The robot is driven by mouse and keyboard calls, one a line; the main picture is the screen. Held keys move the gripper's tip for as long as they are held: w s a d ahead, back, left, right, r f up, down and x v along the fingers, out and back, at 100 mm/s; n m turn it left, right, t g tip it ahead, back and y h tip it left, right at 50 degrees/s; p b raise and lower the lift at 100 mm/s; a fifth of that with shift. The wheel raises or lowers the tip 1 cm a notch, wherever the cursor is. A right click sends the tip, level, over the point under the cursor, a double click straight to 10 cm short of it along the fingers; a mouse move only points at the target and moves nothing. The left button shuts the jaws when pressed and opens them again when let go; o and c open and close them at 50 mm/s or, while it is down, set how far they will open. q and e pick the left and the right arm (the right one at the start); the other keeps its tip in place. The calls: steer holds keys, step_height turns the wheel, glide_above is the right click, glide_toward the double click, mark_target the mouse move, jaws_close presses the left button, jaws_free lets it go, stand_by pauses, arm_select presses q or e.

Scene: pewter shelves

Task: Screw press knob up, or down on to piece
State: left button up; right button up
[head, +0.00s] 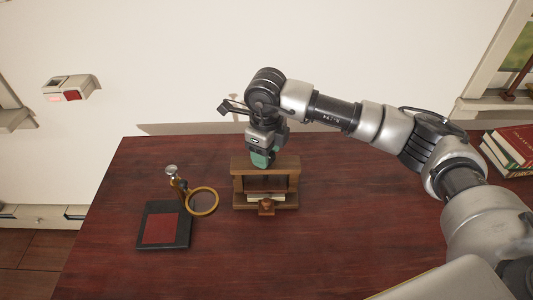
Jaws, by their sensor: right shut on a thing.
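A small wooden screw press (238,185) stands on the dark red table, with a top beam, side posts and a base. Pale flat pieces (266,196) lie inside it on the base. A small brown block (266,207) shows at its front. My right gripper (261,160) points down at the middle of the top beam, with greenish fingers. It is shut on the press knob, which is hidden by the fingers. Whether the screw touches the piece cannot be seen. My left gripper is not in view.
Left of the press, a black stand with a red pad (160,229) carries a post and a brass ring (203,202). Books (508,150) lie at the far right. The table (300,250) is clear in front of the press. A white wall stands behind.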

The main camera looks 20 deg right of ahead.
steer(key=m+b, duration=0.1)
steer(key=m, duration=0.2)
steer(key=shift+m, duration=0.3)
steer(key=shift+r+m+b, duration=0.1)
steer(key=shift+m+b, duration=0.25)
steer(key=shift+m, duration=1.45)
steer(key=o, duration=0.9)
steer(key=shift+a, duration=0.1)
step_height(320, 180, up, 11)
steer(key=shift+f, duration=0.15)
